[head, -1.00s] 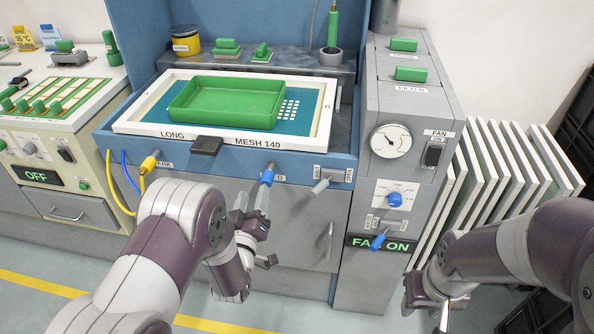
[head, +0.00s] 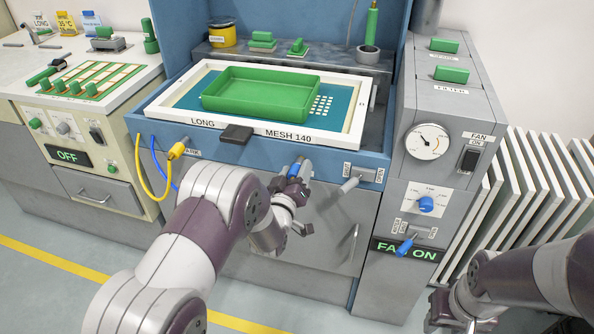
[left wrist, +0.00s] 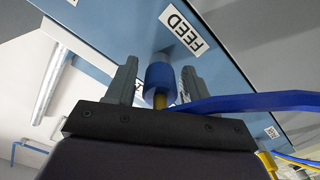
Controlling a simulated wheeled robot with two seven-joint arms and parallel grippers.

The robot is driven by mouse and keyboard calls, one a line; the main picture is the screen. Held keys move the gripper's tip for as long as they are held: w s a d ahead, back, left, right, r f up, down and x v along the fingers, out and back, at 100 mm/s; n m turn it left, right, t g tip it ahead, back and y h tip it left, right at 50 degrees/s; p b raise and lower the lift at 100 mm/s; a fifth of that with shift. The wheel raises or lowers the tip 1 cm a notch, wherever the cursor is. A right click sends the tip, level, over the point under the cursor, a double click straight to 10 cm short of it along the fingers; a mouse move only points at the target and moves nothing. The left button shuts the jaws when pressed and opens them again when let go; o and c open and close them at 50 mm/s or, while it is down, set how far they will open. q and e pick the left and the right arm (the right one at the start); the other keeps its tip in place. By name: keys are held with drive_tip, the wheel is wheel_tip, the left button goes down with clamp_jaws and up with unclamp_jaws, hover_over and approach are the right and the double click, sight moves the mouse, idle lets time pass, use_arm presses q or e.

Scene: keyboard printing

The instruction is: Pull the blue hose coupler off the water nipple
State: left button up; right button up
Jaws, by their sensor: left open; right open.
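The blue hose coupler (head: 294,171) is on the front of the blue sink cabinet, partly hidden by my left gripper. In the left wrist view the coupler (left wrist: 160,84) sits on the nipple at the panel marked FEED (left wrist: 184,31). Its brass-coloured tail (left wrist: 160,101) and blue hose (left wrist: 262,101) are on the near side. My left gripper (head: 293,187) is open, with one finger on each side of the coupler; I cannot tell whether either touches it. My right gripper (head: 456,312) is open, low at the right and away from the coupler.
A yellow coupler (head: 176,150) with a yellow hose is to the left on the same front. A grey valve handle (head: 350,184) sticks out to the right. A framed screen (head: 352,133) with a green tray (head: 262,96) rests above. White frames (head: 540,180) lean at the right.

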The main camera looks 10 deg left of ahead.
use_arm(q)
drive_tip(key=shift+c, duration=0.3)
clamp_jaws()
drive_tip(key=shift+c, duration=2.4)
unclamp_jaws()
clamp_jaws()
drive_tip(key=shift+s+f, duration=0.1)
drive_tip(key=shift+s, duration=0.1)
drive_tip(key=shift+s+p, duration=0.3)
drive_tip(key=shift+s, duration=1.4)
